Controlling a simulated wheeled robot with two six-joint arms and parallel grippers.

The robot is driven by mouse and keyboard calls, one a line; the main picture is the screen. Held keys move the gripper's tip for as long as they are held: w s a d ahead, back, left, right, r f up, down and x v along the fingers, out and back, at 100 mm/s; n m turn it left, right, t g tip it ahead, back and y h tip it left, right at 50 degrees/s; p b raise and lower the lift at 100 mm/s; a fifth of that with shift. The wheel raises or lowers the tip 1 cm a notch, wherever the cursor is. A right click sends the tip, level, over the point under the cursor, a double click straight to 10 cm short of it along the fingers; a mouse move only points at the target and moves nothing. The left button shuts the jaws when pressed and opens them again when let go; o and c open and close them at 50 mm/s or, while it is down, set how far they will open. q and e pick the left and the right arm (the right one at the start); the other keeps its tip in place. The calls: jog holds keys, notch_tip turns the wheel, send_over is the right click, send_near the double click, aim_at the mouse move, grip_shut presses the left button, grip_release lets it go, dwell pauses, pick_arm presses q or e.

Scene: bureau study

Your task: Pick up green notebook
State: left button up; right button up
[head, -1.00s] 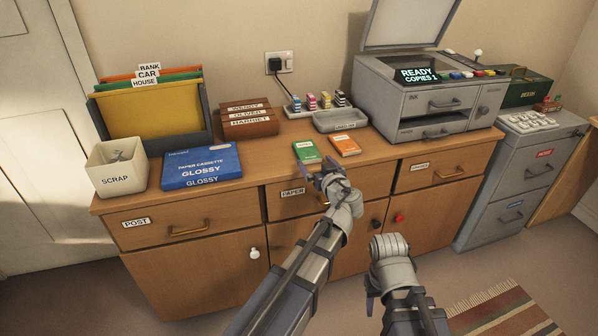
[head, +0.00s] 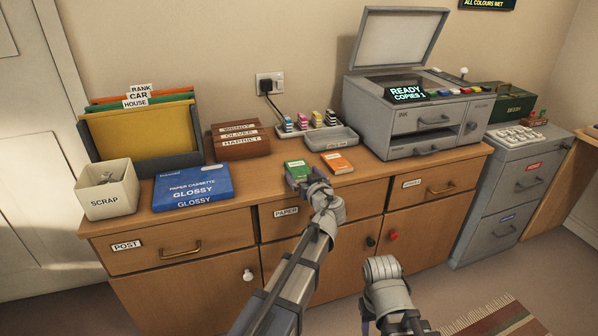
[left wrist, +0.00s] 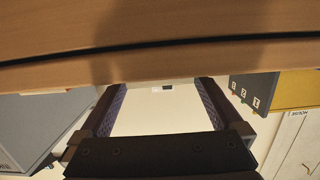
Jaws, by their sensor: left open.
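The green notebook (head: 297,170) lies flat on the wooden cabinet top near its front edge, left of an orange notebook (head: 338,163). My left gripper (head: 303,184) is at the cabinet's front edge, just in front of the green notebook and overlapping its near end in the head view. I cannot tell whether they touch. In the left wrist view, its two fingers (left wrist: 160,105) are spread with nothing between them, and the green notebook does not show there. My right gripper (head: 366,310) hangs low in front of the cabinet, mostly hidden by its own wrist.
A grey tray (head: 331,138) is behind the notebooks, and a copier (head: 420,120) stands to the right. The cabinet's front edge (left wrist: 160,70) crosses the wrist view.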

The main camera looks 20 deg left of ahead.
pick_arm(q)
jog(key=x, duration=0.2)
jog(key=shift+w+a, duration=0.15)
jog(key=shift+w, duration=0.15)
jog(key=shift+s, duration=0.1)
jog(key=shift+c, duration=0.2)
jog(key=c, duration=1.1)
notch_tip(320, 180, up, 31)
jog(key=p, duration=3)
jog(key=shift+p, duration=0.35)
